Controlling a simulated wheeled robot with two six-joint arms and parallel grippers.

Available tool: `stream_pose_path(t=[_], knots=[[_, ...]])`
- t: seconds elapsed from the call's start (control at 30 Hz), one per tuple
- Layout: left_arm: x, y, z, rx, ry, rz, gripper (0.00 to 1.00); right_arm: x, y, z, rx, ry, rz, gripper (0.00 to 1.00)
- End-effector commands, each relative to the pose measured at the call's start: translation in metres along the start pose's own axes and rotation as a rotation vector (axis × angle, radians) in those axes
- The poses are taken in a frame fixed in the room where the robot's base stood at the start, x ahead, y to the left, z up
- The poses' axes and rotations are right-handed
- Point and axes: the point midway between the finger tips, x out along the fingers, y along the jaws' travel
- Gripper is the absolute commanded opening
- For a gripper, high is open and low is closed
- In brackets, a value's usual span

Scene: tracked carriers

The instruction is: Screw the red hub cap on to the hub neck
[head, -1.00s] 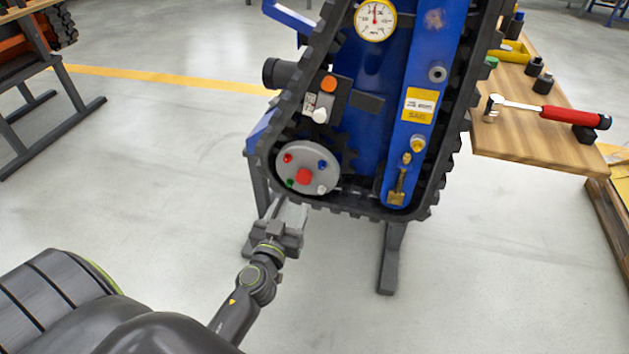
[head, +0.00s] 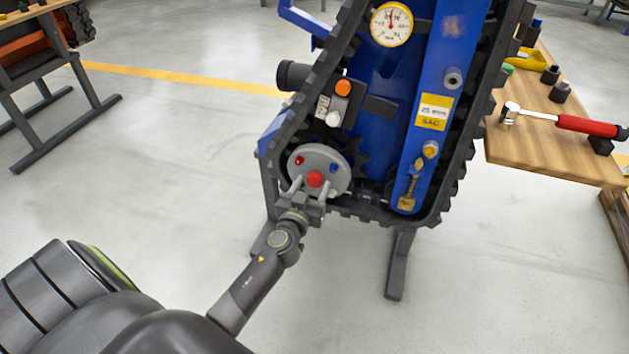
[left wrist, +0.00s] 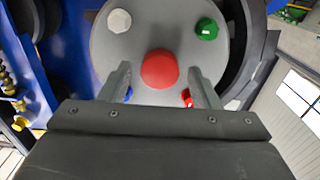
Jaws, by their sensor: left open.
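The red hub cap (head: 315,179) sits at the centre of the round grey hub disc (head: 318,157), low on the blue tracked carrier. It also shows in the left wrist view (left wrist: 160,69), where it hides the hub neck. My left gripper (head: 312,185) is open, its two fingers on either side of the cap. In the left wrist view the fingers (left wrist: 160,80) stand apart with a gap between each finger and the cap. White (left wrist: 119,20), green (left wrist: 206,28), blue and red small pieces surround the cap on the disc. My right gripper is not in view.
The black track (head: 345,205) curves closely around the disc. An orange button (head: 343,87) and a white knob (head: 333,118) sit above it. A wooden bench (head: 555,140) with a red-handled hammer (head: 575,124) stands at the right.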

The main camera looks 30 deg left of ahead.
Motion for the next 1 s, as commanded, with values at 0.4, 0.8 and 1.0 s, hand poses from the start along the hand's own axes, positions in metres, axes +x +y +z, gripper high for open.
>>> stream_pose_path(t=[0.4,0.8,1.0], knots=[[-0.0004,0.0,0.0001,0.0,0.0,0.0,0.21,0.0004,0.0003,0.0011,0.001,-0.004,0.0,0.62],[-0.0004,0.0001,-0.0001,0.305,-0.001,0.001,0.21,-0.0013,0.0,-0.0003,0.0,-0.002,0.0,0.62],[-0.0005,0.0001,-0.0001,0.558,-0.001,0.001,0.21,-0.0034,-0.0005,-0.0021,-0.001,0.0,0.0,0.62]])
